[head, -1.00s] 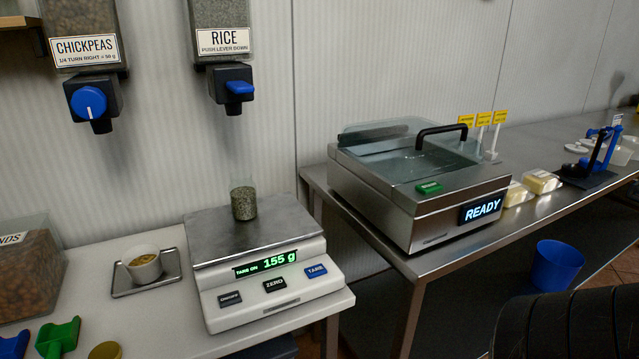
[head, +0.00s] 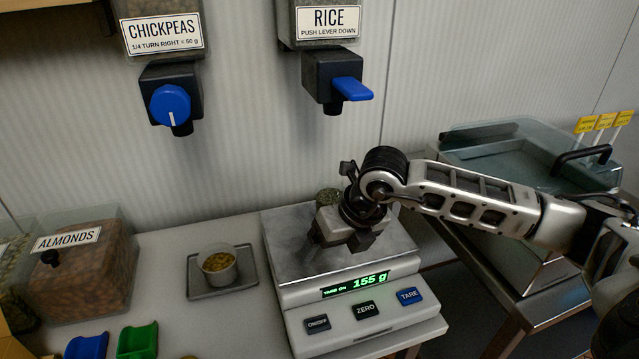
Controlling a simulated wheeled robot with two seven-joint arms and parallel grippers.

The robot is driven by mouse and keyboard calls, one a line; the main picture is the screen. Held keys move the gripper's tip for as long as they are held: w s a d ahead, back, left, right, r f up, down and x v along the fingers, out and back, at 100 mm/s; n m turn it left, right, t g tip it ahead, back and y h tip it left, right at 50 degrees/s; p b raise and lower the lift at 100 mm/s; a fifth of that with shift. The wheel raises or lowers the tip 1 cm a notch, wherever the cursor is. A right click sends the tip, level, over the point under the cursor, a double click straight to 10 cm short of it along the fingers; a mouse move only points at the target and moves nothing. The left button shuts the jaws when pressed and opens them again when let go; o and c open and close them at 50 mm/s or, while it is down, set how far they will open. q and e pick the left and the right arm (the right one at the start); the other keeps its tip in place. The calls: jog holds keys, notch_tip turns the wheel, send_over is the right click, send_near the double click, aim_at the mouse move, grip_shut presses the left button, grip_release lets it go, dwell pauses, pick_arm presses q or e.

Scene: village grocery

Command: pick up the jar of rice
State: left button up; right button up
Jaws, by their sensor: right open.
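The jar of rice (head: 328,197) stands on the steel plate of the scale (head: 285,245), mostly hidden behind my right gripper. Only its top part shows, with grey-green grain in it. My right gripper (head: 338,232) is open, over the plate and in front of the jar in the picture. I cannot tell whether its fingers are around the jar or touching it. The scale display reads 155 g. My left gripper is not in view.
The rice dispenser (head: 330,68) with a blue lever and the chickpea dispenser (head: 170,90) hang above. A cup (head: 218,270) on a small tray (head: 249,276) and an almond bin (head: 80,275) stand left. A steel machine (head: 500,215) is right.

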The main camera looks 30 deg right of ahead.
aim_at(331, 179)
jog(key=d+r+h, duration=0.1)
jog(key=w+d, duration=0.1)
jog(key=d, duration=0.1)
jog(key=w+d+r+h, duration=0.1)
jog(key=d, duration=0.1)
jog(key=shift+d+r+m+t+h, duration=0.2)
jog(key=shift+r+m+t+h, duration=0.1)
jog(key=shift+m, duration=0.1)
jog(key=w, duration=0.2)
jog(key=w+d+p, duration=0.1)
jog(key=w, duration=0.1)
jog(key=w+p, duration=0.1)
jog(key=w, duration=0.1)
jog(key=shift+w+d+r, duration=0.1)
jog(key=shift+w+d, duration=0.15)
jog(key=shift+d, duration=0.05)
jog(key=w, duration=0.3)
jog(key=w+d+p, duration=0.1)
jog(key=w, duration=0.1)
jog(key=shift+w, duration=0.1)
jog(key=shift+w+f, duration=0.2)
jog(key=shift+f, duration=0.45)
jog(key=c, duration=1.2)
jog(key=shift+c, duration=0.5)
jog(key=shift+r+p, duration=0.2)
jog(key=shift+p, duration=0.1)
